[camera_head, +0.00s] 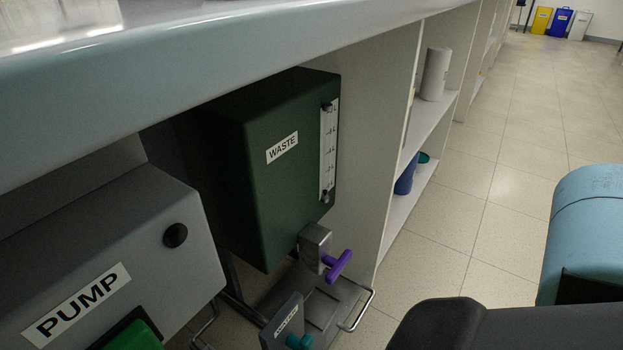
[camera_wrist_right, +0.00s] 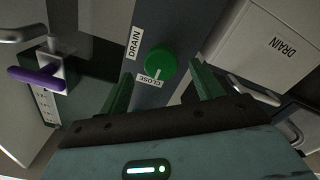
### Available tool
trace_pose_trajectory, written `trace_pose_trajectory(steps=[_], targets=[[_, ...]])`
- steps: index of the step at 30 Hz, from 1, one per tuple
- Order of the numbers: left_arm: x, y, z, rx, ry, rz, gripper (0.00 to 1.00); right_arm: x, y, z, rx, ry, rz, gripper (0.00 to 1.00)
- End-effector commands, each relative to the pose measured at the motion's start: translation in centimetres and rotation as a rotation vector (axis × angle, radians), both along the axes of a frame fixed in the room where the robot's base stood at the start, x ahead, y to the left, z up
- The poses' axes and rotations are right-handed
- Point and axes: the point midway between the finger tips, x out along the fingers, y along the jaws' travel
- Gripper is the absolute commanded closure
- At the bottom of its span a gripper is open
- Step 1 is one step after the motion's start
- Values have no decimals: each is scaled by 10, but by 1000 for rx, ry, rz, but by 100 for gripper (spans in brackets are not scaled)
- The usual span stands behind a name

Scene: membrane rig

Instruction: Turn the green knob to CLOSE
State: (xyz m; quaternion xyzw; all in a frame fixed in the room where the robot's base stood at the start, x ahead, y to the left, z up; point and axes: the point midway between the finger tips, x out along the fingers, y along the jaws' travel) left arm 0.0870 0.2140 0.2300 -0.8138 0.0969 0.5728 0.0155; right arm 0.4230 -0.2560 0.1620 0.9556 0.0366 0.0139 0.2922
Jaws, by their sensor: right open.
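The green knob (camera_wrist_right: 160,63) is round and sits on a dark grey panel in the right wrist view. A "DRAIN" label (camera_wrist_right: 134,41) is beside it, and a "CLOSE" label (camera_wrist_right: 148,80) is just below it. A short white mark on the knob's lower part points down, toward the side where the "CLOSE" label is. My right gripper (camera_wrist_right: 162,76) is open, with one green finger on each side of the knob in the picture. I cannot tell whether either finger touches it. My left gripper is not in view.
A purple handle (camera_wrist_right: 37,78) is left of the knob; it also shows below the green WASTE tank (camera_head: 245,170). A grey PUMP box (camera_head: 110,250) stands at left under the bench edge (camera_head: 200,75). A white DRAIN container (camera_wrist_right: 265,40) is at right. The floor (camera_head: 510,190) is open.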

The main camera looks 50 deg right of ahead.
Motion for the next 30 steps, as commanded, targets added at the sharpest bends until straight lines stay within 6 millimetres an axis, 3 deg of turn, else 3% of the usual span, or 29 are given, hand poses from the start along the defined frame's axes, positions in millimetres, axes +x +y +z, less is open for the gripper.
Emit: trace_pose_trajectory(steps=[18,30], targets=[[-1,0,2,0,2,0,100,-52,-4,-1,0,0,0,35],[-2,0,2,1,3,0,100,-56,-5,0,0,-1,1,35]])
